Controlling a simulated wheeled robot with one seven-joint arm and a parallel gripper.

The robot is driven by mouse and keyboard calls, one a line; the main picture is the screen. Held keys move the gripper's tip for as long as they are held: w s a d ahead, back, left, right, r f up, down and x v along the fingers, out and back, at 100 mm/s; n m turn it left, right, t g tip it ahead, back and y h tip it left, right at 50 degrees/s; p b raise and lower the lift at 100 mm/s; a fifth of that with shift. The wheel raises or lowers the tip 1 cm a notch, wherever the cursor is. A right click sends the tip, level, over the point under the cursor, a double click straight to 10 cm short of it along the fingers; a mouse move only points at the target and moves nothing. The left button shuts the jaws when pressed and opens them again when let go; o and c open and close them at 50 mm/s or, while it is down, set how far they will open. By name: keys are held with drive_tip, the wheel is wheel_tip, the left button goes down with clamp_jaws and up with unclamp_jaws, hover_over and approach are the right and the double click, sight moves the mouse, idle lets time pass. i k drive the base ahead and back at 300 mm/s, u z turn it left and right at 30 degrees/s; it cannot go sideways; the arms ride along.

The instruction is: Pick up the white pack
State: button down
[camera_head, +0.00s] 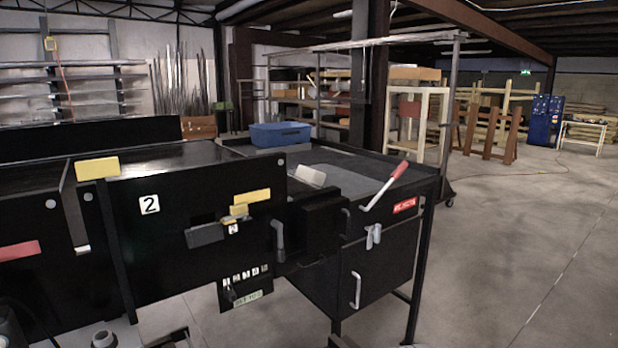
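A small white pack (310,176) lies tilted near the middle of the picture, at the near left end of the black table-like outfeed section (345,160). Its lower edge is partly hidden behind a black box-shaped part of the machine. My gripper is not seen in this view, so I cannot tell its state. Grey and black parts at the lower left edge may be mine, but no fingers show there.
A blue bin (280,134) stands at the far side of the outfeed. A lever with a red grip (399,170) rises at its right edge, above a red label (404,205). The black conveyor housing (180,230) fills the left. Open floor (500,270) lies to the right.

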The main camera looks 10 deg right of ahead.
sight(315, 176)
drive_tip(key=z, duration=0.6)
drive_tip(key=k, duration=1)
drive_tip(key=z, duration=1.4)
drive_tip(key=i, duration=2.2)
drive_tip(key=u, duration=0.6)
drive_tip(key=i, duration=1.1)
drive_tip(key=u, duration=1.7)
drive_tip(key=i, duration=0.9)
drive_tip(key=u, duration=0.95)
